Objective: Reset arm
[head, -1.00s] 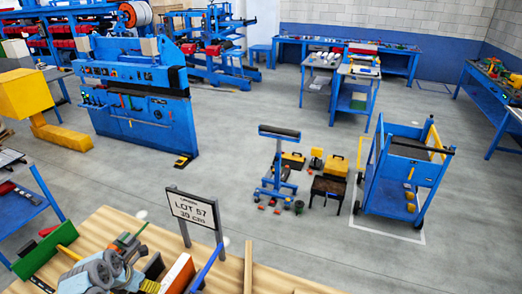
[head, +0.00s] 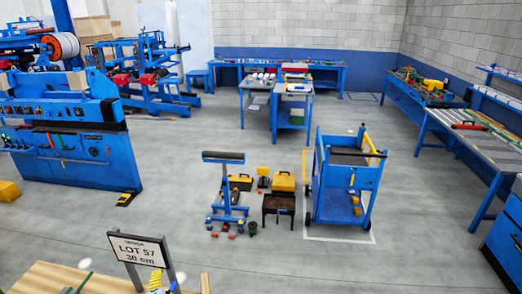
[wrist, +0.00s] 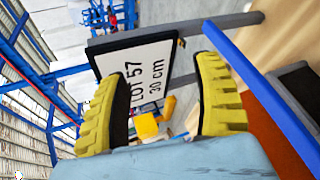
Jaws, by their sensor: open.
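My gripper (wrist: 160,105) shows in the wrist view with its two yellow ridged fingers wide apart and nothing between them. Beyond the fingers is the white sign reading "LOT 57 30 cm" (wrist: 140,75), tilted in that view. In the head view the same sign (head: 138,249) stands upright on its grey posts at the lower left. The fingertips look close to the sign, but I cannot tell the gap. In the head view a small yellow ridged piece at the bottom edge may be part of my gripper.
A wooden tabletop (head: 60,279) lies below the sign. Blue workbenches (head: 465,135) line the right side. Open floor lies between them.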

